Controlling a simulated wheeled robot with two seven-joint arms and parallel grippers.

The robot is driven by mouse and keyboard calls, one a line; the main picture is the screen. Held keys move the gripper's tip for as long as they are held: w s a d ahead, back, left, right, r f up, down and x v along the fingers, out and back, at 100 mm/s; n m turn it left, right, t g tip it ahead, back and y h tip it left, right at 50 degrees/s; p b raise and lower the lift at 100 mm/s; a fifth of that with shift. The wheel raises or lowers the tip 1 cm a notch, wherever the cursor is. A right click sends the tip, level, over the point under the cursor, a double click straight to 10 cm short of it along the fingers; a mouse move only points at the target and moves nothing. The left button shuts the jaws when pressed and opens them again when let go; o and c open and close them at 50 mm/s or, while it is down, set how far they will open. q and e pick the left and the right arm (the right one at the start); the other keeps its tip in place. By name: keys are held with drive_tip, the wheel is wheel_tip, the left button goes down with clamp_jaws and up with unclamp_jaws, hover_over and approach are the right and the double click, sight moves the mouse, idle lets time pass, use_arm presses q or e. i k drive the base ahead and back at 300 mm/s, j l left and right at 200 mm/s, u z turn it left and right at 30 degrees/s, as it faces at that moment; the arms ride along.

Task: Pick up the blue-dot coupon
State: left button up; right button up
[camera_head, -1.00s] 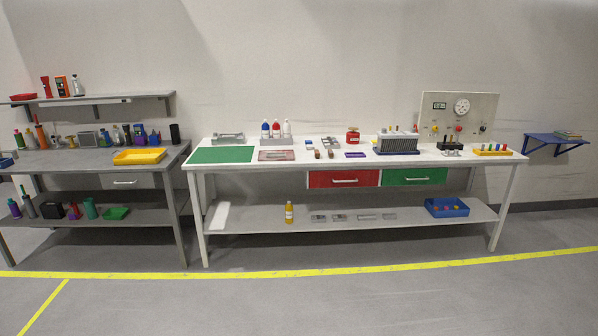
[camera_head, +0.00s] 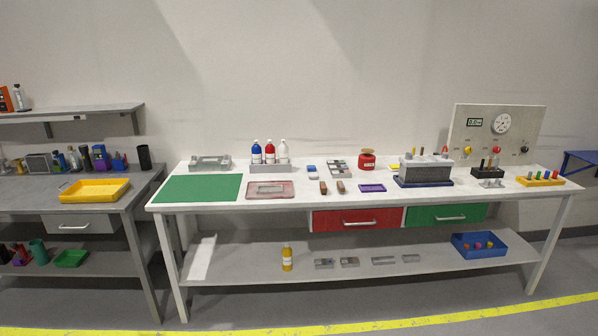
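No blue dot can be made out on any part at this distance, so I cannot tell which thing is the blue-dot coupon. Two small brown-and-grey blocks (camera_head: 323,188) lie side by side on the white workbench (camera_head: 290,203). A small blue-and-white item (camera_head: 312,168) lies behind them. A grey tray with small compartments (camera_head: 339,168) is to its right. Several small grey metal pieces (camera_head: 349,262) lie on the bench's lower shelf. Neither of my grippers is in view.
The bench also holds a green mat (camera_head: 200,188), a pink-framed tray (camera_head: 270,196), a bottle rack (camera_head: 270,167), a purple tray (camera_head: 372,188) and a grey finned block (camera_head: 425,170). A grey bench (camera_head: 85,209) stands at the left. Open floor lies in front.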

sight(342, 167)
drive_tip(key=i+z, duration=0.15)
drive_tip(key=i, duration=0.4)
drive_tip(key=i+j+z, duration=0.15)
drive_tip(key=i, duration=0.35)
drive_tip(key=i+j+z, duration=0.15)
drive_tip(key=i, duration=0.35)
